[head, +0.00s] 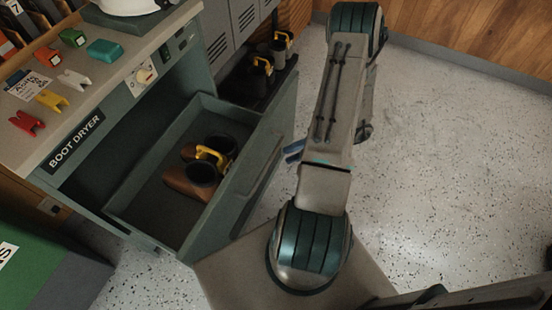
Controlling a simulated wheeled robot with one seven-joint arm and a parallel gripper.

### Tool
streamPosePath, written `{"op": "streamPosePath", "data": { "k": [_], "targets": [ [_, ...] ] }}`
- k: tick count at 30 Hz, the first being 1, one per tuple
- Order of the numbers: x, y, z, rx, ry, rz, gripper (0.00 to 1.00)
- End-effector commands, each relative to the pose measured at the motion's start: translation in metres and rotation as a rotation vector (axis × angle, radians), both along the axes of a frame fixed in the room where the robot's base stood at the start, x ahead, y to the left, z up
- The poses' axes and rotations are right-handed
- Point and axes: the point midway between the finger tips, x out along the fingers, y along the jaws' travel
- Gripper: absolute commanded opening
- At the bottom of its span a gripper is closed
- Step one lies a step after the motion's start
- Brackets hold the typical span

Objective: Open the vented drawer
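The vented drawer (268,150) of the grey-green boot dryer cabinet (95,118) is pulled well out, and its inside shows. A pair of brown boots (187,183) with dark cuffs and a yellow clip lies in it. The drawer's front panel faces right, seen steeply from above, so its vents and handle show poorly. My arm stands just right of the drawer front. Only a small bluish part, perhaps of my gripper (293,151), shows beside the arm near the front panel. My arm hides the rest, so its opening and any contact with the drawer cannot be seen.
The cabinet top holds coloured clips (52,101), a teal box (105,51) and a white helmet (128,5). Grey lockers (222,32) and more boots (262,68) stand behind. A green box (40,262) is at lower left.

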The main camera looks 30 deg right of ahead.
Motion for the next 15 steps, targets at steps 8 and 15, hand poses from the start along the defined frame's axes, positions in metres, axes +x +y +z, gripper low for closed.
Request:
{"op": "streamPosePath", "data": {
  "k": [8, 15],
  "targets": [
    [-0.009, -0.046, 0.006, 0.0, 0.0, -0.001, 0.34],
    [-0.011, -0.056, 0.008, 0.0, 0.001, 0.001, 0.34]
  ]
}}
